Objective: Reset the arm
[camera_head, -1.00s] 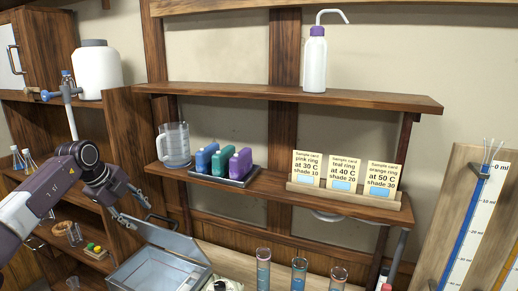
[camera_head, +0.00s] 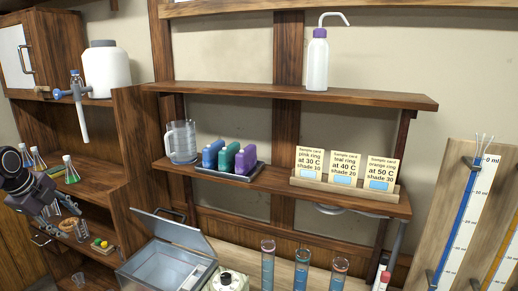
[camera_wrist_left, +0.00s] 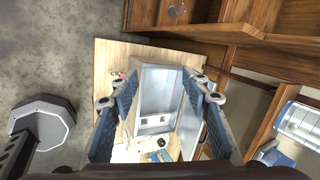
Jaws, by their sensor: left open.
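My left gripper (camera_head: 48,213) is at the left edge of the head view, in front of the lower left shelves, with much of its arm out of frame. In the left wrist view its two blue-padded fingers (camera_wrist_left: 160,98) are spread apart with nothing between them. Beyond them in that view lies the open metal box (camera_wrist_left: 155,92) on the table. The same box (camera_head: 143,273) stands lid-up to the right of the gripper in the head view, apart from it. My right gripper is in neither view.
Flasks and small glassware stand on the left shelves near the gripper, including a green-filled flask (camera_head: 70,172). A white tank (camera_head: 106,70) is above. Tubes (camera_head: 302,270) stand on the table. A jug (camera_head: 180,142) and sample cards (camera_head: 343,168) are on the middle shelf.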

